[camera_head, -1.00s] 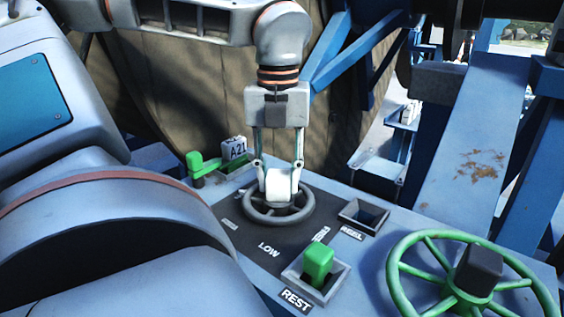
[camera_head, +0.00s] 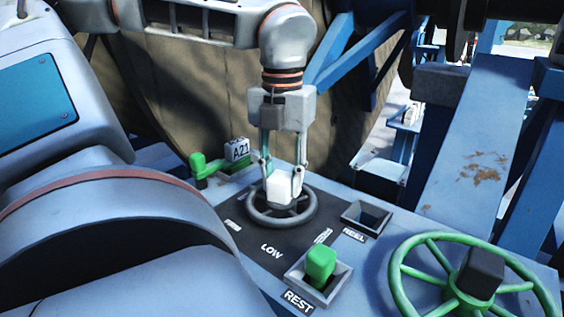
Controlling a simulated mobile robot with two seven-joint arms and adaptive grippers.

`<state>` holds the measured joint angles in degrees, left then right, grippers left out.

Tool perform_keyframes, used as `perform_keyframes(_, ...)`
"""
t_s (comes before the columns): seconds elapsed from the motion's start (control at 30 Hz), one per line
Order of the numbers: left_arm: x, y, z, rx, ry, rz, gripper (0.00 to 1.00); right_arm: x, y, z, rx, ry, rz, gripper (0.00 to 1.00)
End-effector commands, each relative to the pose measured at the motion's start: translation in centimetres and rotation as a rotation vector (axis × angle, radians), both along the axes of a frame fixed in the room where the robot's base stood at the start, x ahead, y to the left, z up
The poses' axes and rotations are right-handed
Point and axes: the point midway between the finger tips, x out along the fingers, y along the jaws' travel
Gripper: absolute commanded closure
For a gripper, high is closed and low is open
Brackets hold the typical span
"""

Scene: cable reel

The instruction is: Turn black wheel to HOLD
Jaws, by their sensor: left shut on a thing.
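The black wheel (camera_head: 256,218), dark grey in this light, lies flat on a dark plate on the blue console. A white block (camera_head: 279,190) sits at its middle. My left gripper (camera_head: 281,187) points straight down over the wheel, with its fingers shut on the white block. The plate shows the label LOW (camera_head: 271,251) on the near side, another label (camera_head: 323,237) to its right that is too small to read surely, and a small one at the left. I cannot make out HOLD or any pointer. My right gripper is not in view.
A green block (camera_head: 320,264) stands in a square socket by the REST label (camera_head: 298,301). An empty socket (camera_head: 366,216) sits by REEL. A green handwheel (camera_head: 400,290) is at the lower right. A green lever (camera_head: 197,164) and an A21 tag (camera_head: 238,149) are behind left.

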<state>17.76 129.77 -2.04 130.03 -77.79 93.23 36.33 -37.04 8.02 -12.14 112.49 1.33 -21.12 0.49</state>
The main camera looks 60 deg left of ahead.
Motion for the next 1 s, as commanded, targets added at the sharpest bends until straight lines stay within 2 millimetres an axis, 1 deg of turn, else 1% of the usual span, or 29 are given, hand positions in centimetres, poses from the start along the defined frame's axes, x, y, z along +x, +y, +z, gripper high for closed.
perform_keyframes(0.1, 0.0, 0.0, 0.0, 0.001, -0.002, -0.008, 1.0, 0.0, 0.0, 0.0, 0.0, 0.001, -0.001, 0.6)
perform_keyframes(0.13, 0.0, 0.0, 0.0, 0.001, -0.002, -0.009, 0.62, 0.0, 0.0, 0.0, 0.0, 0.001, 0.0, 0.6)
perform_keyframes(0.17, 0.0, 0.0, 0.0, 0.001, -0.002, -0.008, 0.54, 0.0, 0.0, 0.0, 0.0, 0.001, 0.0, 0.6)
perform_keyframes(0.2, 0.0, 0.0, 0.0, 0.001, -0.002, -0.008, 0.53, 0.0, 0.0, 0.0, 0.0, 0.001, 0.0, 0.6)
perform_keyframes(0.5, 0.0, 0.0, 0.0, 0.001, -0.002, -0.004, 0.53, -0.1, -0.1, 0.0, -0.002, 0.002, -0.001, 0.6)
perform_keyframes(0.63, 0.1, 0.1, 0.8, 0.003, -0.003, -0.003, 0.53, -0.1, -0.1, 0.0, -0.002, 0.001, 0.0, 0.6)
perform_keyframes(0.77, 0.1, 0.1, 2.8, 0.003, -0.005, 0.0, 0.53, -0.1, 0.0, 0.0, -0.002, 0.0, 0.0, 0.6)
perform_keyframes(1.0, 0.1, 0.1, 7.7, 0.004, -0.004, 0.0, 0.53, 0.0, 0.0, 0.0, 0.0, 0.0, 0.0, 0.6)
